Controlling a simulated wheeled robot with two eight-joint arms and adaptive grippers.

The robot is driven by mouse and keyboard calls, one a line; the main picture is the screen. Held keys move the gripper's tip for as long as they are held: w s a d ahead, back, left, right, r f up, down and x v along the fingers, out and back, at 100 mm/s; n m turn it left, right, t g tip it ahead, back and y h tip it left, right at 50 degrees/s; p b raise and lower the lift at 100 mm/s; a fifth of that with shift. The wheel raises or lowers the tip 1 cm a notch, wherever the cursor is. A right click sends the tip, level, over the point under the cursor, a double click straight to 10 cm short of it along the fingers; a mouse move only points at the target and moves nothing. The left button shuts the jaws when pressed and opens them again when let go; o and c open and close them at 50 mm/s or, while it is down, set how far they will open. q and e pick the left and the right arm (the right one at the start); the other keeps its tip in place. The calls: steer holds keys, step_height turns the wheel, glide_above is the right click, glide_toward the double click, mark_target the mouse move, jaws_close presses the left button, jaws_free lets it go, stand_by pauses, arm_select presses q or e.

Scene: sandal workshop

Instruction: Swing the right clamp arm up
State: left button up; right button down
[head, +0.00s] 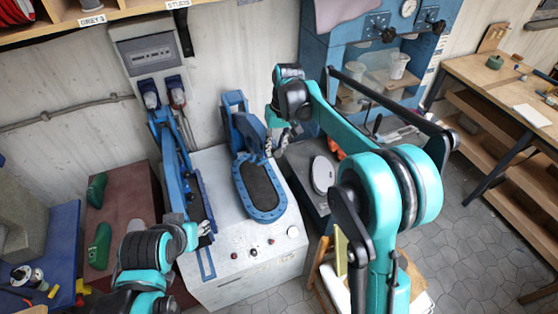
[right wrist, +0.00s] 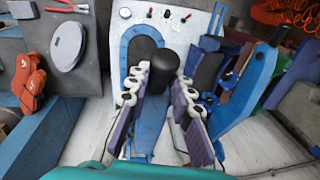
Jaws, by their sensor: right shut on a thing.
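The right clamp arm (head: 247,128) is blue and stands at the back of the white machine (head: 217,263). Its blue oval frame with a dark pad (head: 261,187) lies low over the machine top. My right gripper (head: 277,143) is beside this arm. In the right wrist view its pale-tipped fingers (right wrist: 161,88) are shut on a black knob (right wrist: 163,70) above the blue arm. The left clamp arm (head: 172,160) stands steeply up on the left. My left gripper (head: 205,229) is low by the machine's left front edge; its jaws are too small to read.
A grey plate with a pale round disc (head: 322,174) is right of the machine. Red pieces (right wrist: 31,88) lie near it in the wrist view. Green shoe forms (head: 99,246) lie on a brown surface at left. A workbench (head: 500,82) stands far right; tiled floor before it is clear.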

arm_select(q)
step_height(320, 180, up, 13)
steer(key=p, duration=1.1)
steer(key=shift+f+p, duration=0.2)
steer(key=shift+p, duration=0.15)
arm_select(e)
steer(key=w+a+r+g, duration=0.2)
steer(key=w+r, duration=0.6)
steer(key=r, duration=0.4)
steer(key=shift+a+g+h, duration=0.3)
steer(key=shift+g+h, duration=0.1)
steer(key=c, duration=1.3)
jaws_free()
steer(key=shift+f, duration=0.1)
